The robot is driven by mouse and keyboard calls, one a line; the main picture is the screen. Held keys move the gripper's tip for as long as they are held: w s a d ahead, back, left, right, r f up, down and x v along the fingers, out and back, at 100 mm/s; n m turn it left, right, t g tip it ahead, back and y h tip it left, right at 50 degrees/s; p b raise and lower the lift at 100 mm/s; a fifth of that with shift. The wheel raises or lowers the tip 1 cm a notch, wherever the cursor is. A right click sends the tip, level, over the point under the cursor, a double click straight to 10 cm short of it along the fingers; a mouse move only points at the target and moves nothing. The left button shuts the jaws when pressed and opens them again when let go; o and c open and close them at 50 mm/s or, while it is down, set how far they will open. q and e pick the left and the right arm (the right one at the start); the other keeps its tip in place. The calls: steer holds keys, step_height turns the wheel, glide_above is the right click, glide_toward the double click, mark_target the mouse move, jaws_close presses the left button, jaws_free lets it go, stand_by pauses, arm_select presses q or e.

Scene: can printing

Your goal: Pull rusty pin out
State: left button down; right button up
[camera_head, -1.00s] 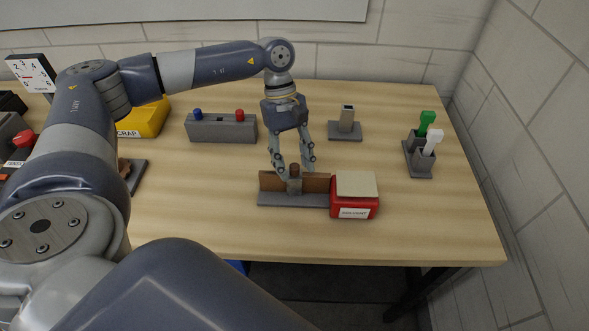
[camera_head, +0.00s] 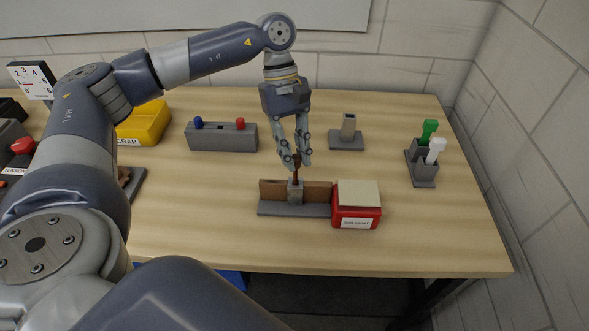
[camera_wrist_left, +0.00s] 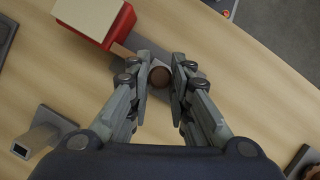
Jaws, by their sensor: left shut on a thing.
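The rusty pin (camera_head: 296,174) is dark reddish brown and stands upright above the small grey block (camera_head: 295,192) on the fixture. A length of its shaft shows above the block, and I cannot tell whether its lower end is still inside. My left gripper (camera_head: 302,160) points down with its fingers closed on the pin's top. In the left wrist view, the round brown pin head (camera_wrist_left: 160,77) sits between the two fingertips (camera_wrist_left: 160,84). The fixture has a brown back plate (camera_head: 317,190) and a grey base (camera_head: 276,210). My right gripper is not in view.
A red solvent box (camera_head: 344,215) with a beige pad (camera_head: 358,193) stands against the fixture's right side. Behind are a grey holder (camera_head: 347,139) and a two-button grey box (camera_head: 222,139). Green and white handled tools (camera_head: 432,146) stand at right. The front table strip is clear.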

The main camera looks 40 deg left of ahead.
arm_select(q)
step_height(320, 180, up, 4)
steer(key=shift+r, duration=0.35)
steer(key=shift+r+p, duration=0.45)
steer(key=shift+r, duration=0.7)
steer(key=shift+r+p, duration=1.45)
steer(key=shift+r, duration=1.05)
